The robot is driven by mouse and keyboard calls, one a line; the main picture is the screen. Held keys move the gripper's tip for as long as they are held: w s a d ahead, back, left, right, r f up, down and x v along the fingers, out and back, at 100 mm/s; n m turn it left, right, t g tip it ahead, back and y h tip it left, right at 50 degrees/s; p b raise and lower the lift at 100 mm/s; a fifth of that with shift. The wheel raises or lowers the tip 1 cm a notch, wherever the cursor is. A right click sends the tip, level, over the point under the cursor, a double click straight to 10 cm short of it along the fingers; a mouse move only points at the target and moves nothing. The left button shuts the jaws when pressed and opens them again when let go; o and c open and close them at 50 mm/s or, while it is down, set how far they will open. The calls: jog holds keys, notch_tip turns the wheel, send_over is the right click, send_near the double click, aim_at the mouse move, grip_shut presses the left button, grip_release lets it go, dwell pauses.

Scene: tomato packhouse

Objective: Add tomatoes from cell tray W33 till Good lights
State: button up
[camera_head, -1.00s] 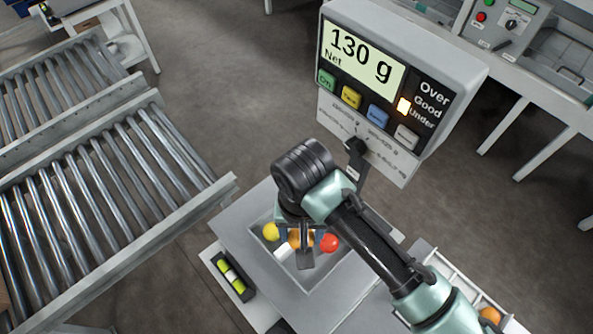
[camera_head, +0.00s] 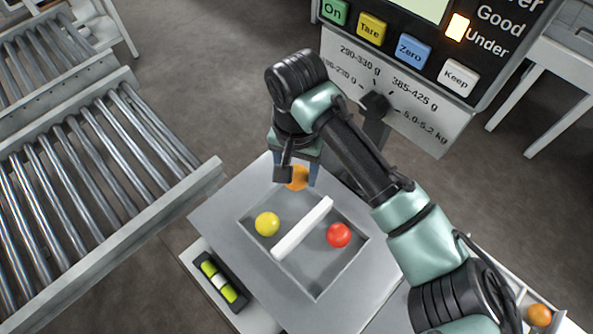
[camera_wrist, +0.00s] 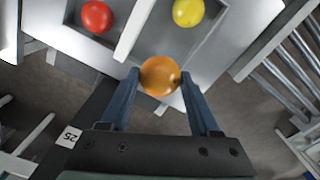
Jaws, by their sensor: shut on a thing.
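My gripper (camera_head: 299,180) is shut on an orange tomato (camera_wrist: 160,76), which sits between both fingers in the wrist view. It is over the far edge of the scale's pan (camera_head: 312,266), outside the recess. In the pan, a white divider (camera_head: 302,228) separates a yellow tomato (camera_head: 267,223) from a red tomato (camera_head: 338,235). On the scale's panel, the lamp (camera_head: 457,27) beside Under is lit amber; the number is cut off at the top. A compartmented tray at the lower right holds an orange tomato (camera_head: 539,314); its label is not readable.
Roller conveyors (camera_head: 95,190) stand at the left. A spirit level (camera_head: 220,281) lies at the scale's front left. The scale's post and display stand close behind my gripper. A white table (camera_head: 560,75) is at the back right.

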notch_tip(320, 180, down, 4)
jog(key=b, duration=0.3)
jog(key=shift+r+b, duration=0.15)
jog(key=shift+b, duration=0.2)
jog(key=shift+f+b, duration=0.65)
jog(key=shift+f, duration=1.65)
jog(key=shift+f, duration=0.55)
jog(key=o, duration=1)
jog(key=c, duration=0.3)
jog(key=shift+c, duration=0.2)
jog(key=shift+r, duration=0.1)
notch_tip(320, 180, up, 7)
jog(key=p, duration=0.8)
